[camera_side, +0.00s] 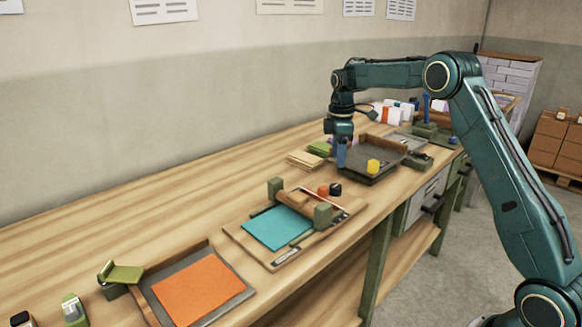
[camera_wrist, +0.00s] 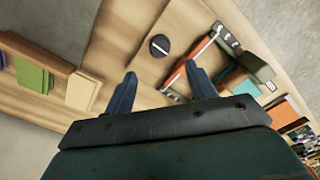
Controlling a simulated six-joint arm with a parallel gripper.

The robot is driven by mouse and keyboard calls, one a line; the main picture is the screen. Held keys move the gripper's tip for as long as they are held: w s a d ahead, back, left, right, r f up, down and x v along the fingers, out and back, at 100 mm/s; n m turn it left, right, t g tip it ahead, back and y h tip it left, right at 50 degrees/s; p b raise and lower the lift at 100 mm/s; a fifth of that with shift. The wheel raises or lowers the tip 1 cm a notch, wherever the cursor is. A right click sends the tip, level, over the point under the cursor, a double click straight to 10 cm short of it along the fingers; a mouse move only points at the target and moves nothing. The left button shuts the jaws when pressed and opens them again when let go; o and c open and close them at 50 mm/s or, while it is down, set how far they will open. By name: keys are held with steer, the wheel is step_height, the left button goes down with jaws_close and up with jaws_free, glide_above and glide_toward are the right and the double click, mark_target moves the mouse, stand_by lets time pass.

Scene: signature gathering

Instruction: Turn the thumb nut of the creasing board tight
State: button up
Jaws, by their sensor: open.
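The creasing board (camera_side: 247,238) is a wooden board with a teal sheet (camera_side: 278,227), two green posts and a wooden roller (camera_side: 296,200). A round black knob (camera_side: 335,188), apparently the thumb nut, is at its far right end. In the wrist view the knob (camera_wrist: 159,46) shows a pale line across its top. My gripper (camera_side: 341,165) points down above the bench, beyond the board and apart from it. In the wrist view my gripper (camera_wrist: 160,75) has its two blue fingers spread with nothing between them, and the knob appears ahead of the fingertips.
A dark tray (camera_side: 391,151) with a yellow object (camera_side: 374,166) stands right of my gripper. Tan sheets (camera_side: 304,160) and a green stack (camera_side: 320,148) lie to its left. An orange sheet (camera_side: 197,289) lies in a tray at front left. The back left bench is clear.

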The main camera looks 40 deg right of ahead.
mark_target(336, 186)
step_height(336, 186, down, 9)
steer(key=shift+f, duration=0.1)
stand_by(0.4)
steer(key=shift+c, duration=0.5)
steer(key=c, duration=0.9)
